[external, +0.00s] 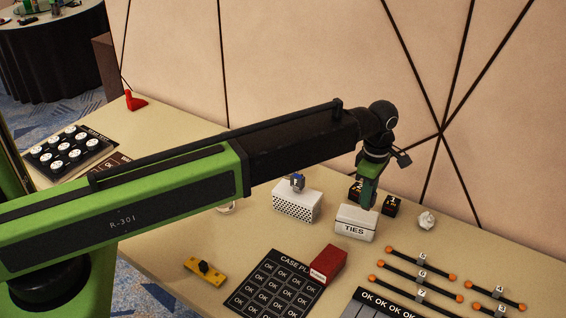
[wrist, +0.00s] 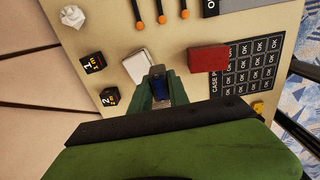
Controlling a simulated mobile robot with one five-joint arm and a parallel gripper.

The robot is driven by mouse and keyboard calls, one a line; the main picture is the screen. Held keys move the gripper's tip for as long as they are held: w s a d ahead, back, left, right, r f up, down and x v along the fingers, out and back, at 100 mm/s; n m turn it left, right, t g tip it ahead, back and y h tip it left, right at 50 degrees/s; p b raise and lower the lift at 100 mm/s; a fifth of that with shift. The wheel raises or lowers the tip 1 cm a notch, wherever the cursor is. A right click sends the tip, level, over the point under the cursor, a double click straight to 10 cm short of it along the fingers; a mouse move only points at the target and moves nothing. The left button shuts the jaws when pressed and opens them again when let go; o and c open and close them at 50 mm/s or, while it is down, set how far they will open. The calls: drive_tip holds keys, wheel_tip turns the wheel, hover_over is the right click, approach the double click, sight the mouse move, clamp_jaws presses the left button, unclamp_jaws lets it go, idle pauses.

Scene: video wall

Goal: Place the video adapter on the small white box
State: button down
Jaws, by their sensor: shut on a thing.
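My gripper (external: 368,196) is shut on a small blue-and-grey video adapter (wrist: 158,88), which shows between the green fingers in the wrist view (wrist: 160,100). In the external view the fingers mostly hide it. My gripper is over the back right part of a small white box labelled TIES (external: 356,223). This box also shows in the wrist view (wrist: 135,66), just beyond the fingertips. I cannot tell whether the adapter touches it. Another blue-grey piece (external: 297,182) sits on a white perforated box (external: 296,206) to the left.
Two black numbered blocks (wrist: 92,63) and a crumpled white ball (external: 426,221) lie close by. A red box (external: 327,264) stands beside a dark OK grid (external: 272,284) in front. Orange-tipped cables (external: 422,263) lie at right. The wall is close behind.

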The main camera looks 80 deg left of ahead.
drive_tip(key=a+f+b, duration=0.1)
drive_tip(key=a, duration=0.1)
drive_tip(key=a+f, duration=0.1)
drive_tip(key=w+a+f+b, duration=0.1)
drive_tip(key=a+f, duration=0.1)
drive_tip(key=shift+w+a+b, duration=0.1)
drive_tip(key=shift+a+b, duration=0.2)
drive_tip(key=shift+a, duration=0.35)
wheel_tip(320, 180, down, 4)
drive_tip(key=b, duration=0.4)
drive_tip(key=shift+f, duration=0.1)
drive_tip(key=shift+r, duration=0.2)
drive_tip(key=shift+f, duration=0.15)
drive_tip(key=c, duration=1.3)
unclamp_jaws()
drive_tip(key=shift+o, duration=0.2)
wheel_tip(320, 180, up, 12)
drive_tip(key=p, duration=1.2)
drive_tip(key=shift+r, duration=0.2)
